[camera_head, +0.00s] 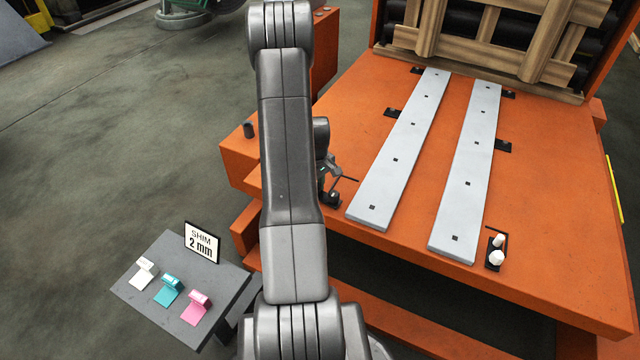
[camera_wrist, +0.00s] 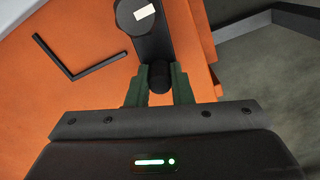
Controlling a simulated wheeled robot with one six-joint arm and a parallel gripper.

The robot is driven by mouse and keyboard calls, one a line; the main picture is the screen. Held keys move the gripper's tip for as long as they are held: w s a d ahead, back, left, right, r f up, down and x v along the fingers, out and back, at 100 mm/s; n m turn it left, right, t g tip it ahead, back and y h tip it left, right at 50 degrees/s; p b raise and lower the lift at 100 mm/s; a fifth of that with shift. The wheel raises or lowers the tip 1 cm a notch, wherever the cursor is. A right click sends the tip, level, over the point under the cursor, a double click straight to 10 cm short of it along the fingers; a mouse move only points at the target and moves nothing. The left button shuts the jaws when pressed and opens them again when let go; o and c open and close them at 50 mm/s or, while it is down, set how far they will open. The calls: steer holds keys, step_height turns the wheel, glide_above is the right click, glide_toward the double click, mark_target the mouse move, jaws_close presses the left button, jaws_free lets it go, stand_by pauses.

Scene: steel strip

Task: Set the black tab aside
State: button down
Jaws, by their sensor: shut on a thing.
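In the wrist view, my gripper (camera_wrist: 159,78) is shut on a dark knob that looks to be part of the black tab (camera_wrist: 159,42). The tab reaches up from between the green-grey fingers to a round dark end with a white patch. In the head view, my gripper (camera_head: 327,172) is low over the orange bed, left of the left steel strip (camera_head: 397,158), partly hidden by my arm. A dark shape, likely the tab (camera_head: 331,198), shows below it. I cannot tell whether it touches the bed.
A thin black L-shaped mark (camera_wrist: 72,66) lies beside the tab. A grey stand (camera_head: 230,282) holds coloured shims and a "SHIM 2 mm" sign (camera_head: 201,242).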

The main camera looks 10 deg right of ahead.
steer(key=shift+s+a+n, duration=0.3)
steer(key=shift+n, duration=0.5)
steer(key=c, duration=1.3)
jaws_free()
steer(key=shift+s, duration=0.1)
step_height(320, 180, up, 14)
steer(key=p, duration=0.3)
